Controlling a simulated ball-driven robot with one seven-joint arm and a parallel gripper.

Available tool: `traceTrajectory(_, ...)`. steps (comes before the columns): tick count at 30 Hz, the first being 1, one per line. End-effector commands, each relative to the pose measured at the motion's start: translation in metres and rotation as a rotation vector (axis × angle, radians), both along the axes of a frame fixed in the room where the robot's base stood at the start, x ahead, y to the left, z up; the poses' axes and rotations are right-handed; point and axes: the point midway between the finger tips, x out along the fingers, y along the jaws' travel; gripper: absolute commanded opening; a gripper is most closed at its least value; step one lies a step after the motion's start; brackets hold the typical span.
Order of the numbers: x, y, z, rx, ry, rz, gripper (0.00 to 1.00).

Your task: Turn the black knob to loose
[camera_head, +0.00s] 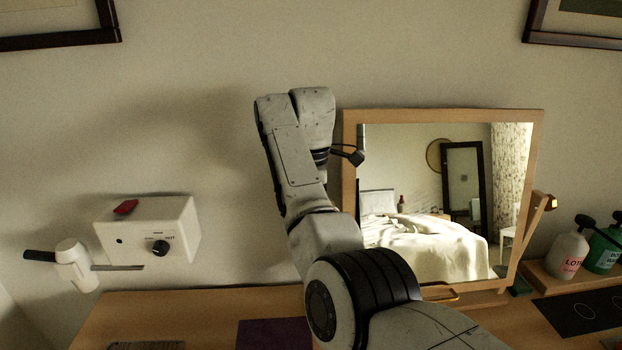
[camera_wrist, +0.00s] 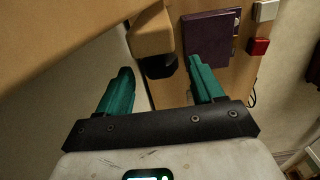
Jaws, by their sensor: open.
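A black knob (camera_head: 160,248) is on the front of a white wall box (camera_head: 183,222), with small lettering beside it that looks like "HOT". In the wrist view, a dark knob-like part (camera_wrist: 158,68) sits under a wooden block (camera_wrist: 152,32), ahead of and between my fingers. I cannot tell whether this is the black knob meant. No "loose" marking is readable. My gripper (camera_wrist: 160,88) has teal fingers, open, with nothing between the tips. It stays apart from the dark part. In the head view my fingers are hidden behind my arm.
A wood-framed mirror (camera_head: 531,160) stands on the wooden top (camera_head: 105,310), right of my arm. Pump bottles (camera_head: 567,255) stand far right. A purple item (camera_wrist: 208,40) lies beyond my fingers.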

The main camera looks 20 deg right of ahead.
Motion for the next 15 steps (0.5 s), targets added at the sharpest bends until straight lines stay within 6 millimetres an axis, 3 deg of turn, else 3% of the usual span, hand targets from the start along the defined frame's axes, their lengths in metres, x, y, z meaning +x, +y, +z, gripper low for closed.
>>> traceTrajectory(9, 0.001, 0.003, 0.05, 0.005, -0.002, 0.004, 0.67)
traceTrajectory(15, 0.0, 0.001, 0.07, 0.002, -0.001, 0.003, 0.67)
